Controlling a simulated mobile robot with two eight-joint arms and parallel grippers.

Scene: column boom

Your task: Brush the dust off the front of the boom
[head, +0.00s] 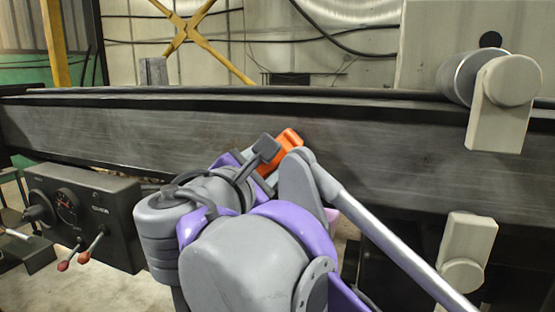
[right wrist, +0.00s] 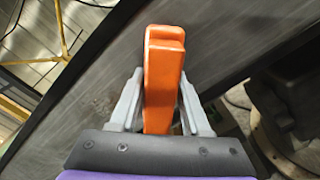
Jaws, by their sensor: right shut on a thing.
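The boom (head: 120,125) is a long dark grey metal beam running across the head view. Its front face has pale streaks and scuffs; I cannot clearly tell dust from wear. In the right wrist view the boom (right wrist: 215,50) runs diagonally, with faint specks at its lower left. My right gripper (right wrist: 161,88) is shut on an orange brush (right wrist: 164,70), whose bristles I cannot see. In the head view the brush (head: 289,139) shows just past my wrist, in front of the boom's middle. I cannot tell whether it touches the face. My left gripper is not in view.
A dark control box (head: 85,215) with a gauge and red-tipped levers stands at lower left. Pale rollers on brackets sit at the right, one above (head: 497,110) and one below (head: 468,250) the boom's front. A yellow post (head: 55,45) stands behind the boom.

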